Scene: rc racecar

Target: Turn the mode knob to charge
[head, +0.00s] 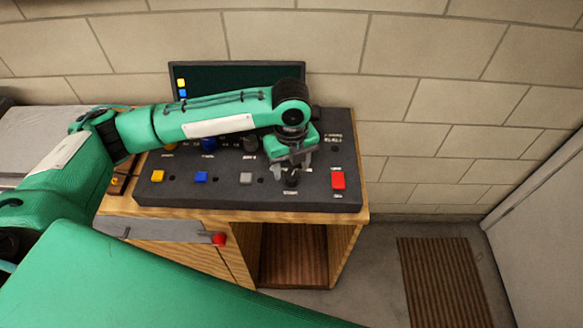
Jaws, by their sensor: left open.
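A dark control panel (220,194) lies on a wooden bench. A small black knob (291,181) sits on it, right of the grey button, with a white label below that is too small to read. My left gripper (292,170) points down over this knob, its open fingers on either side of it. I cannot tell whether the fingers touch it. The knob's upper part is partly hidden by the gripper, and its pointer cannot be made out. My right gripper is not in view.
A red switch (338,180) stands close right of the gripper. Yellow (157,175), blue (201,177) and grey (246,179) buttons lie to the left. Behind are more knobs, partly hidden by my left arm, and a dark screen (235,78). A red object (219,239) is at the bench front.

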